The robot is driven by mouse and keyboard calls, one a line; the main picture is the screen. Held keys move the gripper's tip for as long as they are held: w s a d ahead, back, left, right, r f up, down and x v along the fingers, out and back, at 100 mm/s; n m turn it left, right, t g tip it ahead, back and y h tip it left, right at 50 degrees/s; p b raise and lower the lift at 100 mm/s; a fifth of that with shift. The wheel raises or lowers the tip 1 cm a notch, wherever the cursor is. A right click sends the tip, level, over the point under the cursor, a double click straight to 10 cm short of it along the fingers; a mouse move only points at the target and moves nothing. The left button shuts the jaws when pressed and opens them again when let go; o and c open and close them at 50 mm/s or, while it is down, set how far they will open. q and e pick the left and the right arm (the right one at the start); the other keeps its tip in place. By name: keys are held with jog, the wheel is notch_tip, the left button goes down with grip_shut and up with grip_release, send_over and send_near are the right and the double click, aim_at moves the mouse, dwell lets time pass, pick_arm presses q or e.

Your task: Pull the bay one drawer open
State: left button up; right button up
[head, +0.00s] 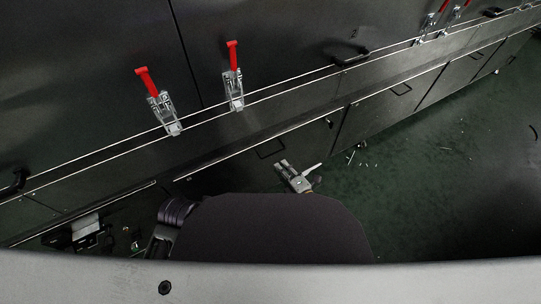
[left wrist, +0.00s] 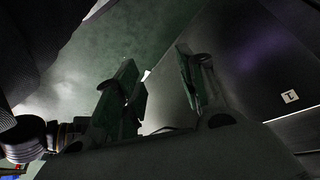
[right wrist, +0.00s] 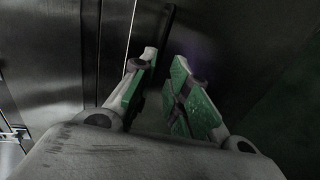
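Dark drawer fronts run in a row along the bottom of the machine in the head view. My right gripper (head: 283,166) is just below that handle. In the right wrist view, my right gripper (right wrist: 165,78) is open, with a dark upright bar (right wrist: 164,30) beyond and between its fingertips; contact cannot be told. In the left wrist view, my left gripper (left wrist: 157,60) is open and empty beside a dark panel with a small white label (left wrist: 290,97).
Red-handled clamps (head: 148,82) and another red clamp (head: 233,70) are on the upper panels. The green floor (head: 430,150) is mostly clear, with small pale scraps (head: 358,152). A cluttered recess (head: 88,228) is at lower left.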

pick_arm(q)
notch_tip(320, 180, down, 7)
jog(key=d+t+h+b, duration=0.1)
jog(key=d+b, duration=0.1)
jog(key=b, duration=0.1)
jog(key=shift+w+f, duration=0.15)
jog(key=shift+w, duration=0.25)
pick_arm(e)
jog(key=shift+x, duration=4.8)
pick_arm(q)
jog(key=shift+s, duration=0.1)
pick_arm(e)
grip_shut()
